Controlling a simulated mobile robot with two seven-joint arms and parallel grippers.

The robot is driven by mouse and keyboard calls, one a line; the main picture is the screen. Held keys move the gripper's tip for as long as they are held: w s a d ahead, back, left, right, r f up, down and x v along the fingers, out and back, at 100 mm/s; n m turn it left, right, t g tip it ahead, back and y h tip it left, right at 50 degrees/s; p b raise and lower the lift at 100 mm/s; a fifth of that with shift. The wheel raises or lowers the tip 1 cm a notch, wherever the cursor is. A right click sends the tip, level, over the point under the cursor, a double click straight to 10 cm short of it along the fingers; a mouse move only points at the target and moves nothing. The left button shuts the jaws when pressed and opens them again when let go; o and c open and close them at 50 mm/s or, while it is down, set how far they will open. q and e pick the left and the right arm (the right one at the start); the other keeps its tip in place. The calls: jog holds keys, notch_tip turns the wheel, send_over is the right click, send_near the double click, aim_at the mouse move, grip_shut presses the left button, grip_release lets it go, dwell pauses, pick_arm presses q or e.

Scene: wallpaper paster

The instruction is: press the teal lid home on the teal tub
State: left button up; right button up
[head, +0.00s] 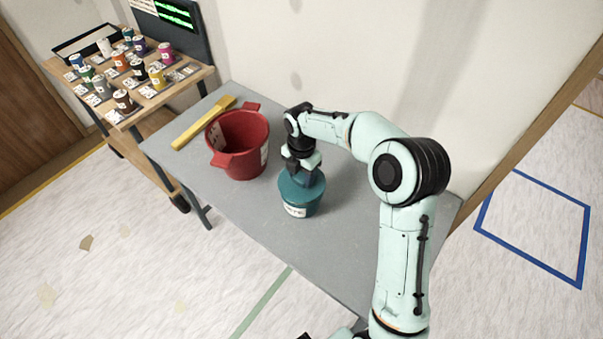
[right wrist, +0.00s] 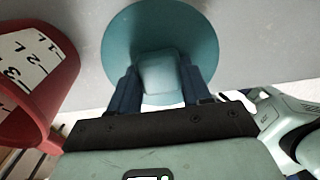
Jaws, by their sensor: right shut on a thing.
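The teal tub (head: 299,208) stands upright on the grey table, with a white label on its front. The teal lid (head: 288,189) is over the tub's mouth; whether it is fully seated or slightly raised I cannot tell. In the right wrist view the lid (right wrist: 160,25) shows as a round disc with a pale teal block-like knob (right wrist: 159,75). My right gripper (head: 302,176) is above the tub, pointing down. In the right wrist view its two dark fingers (right wrist: 159,88) are shut on the lid's knob, one on each side. My left gripper is not in view.
A red bucket (head: 246,165) stands close to the left of the tub. A yellow-handled tool (head: 203,122) lies behind it. The grey table (head: 245,206) is clear in front. A wooden cart (head: 144,111) with several small cans stands at the back left.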

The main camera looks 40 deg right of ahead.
aim_at(302, 176)
jog(key=shift+f+b, duration=0.5)
jog(key=shift+f, duration=0.65)
jog(key=o, duration=1.1)
notch_tip(302, 176, up, 13)
jog(key=shift+r+p, duration=0.2)
jog(key=shift+p, duration=0.65)
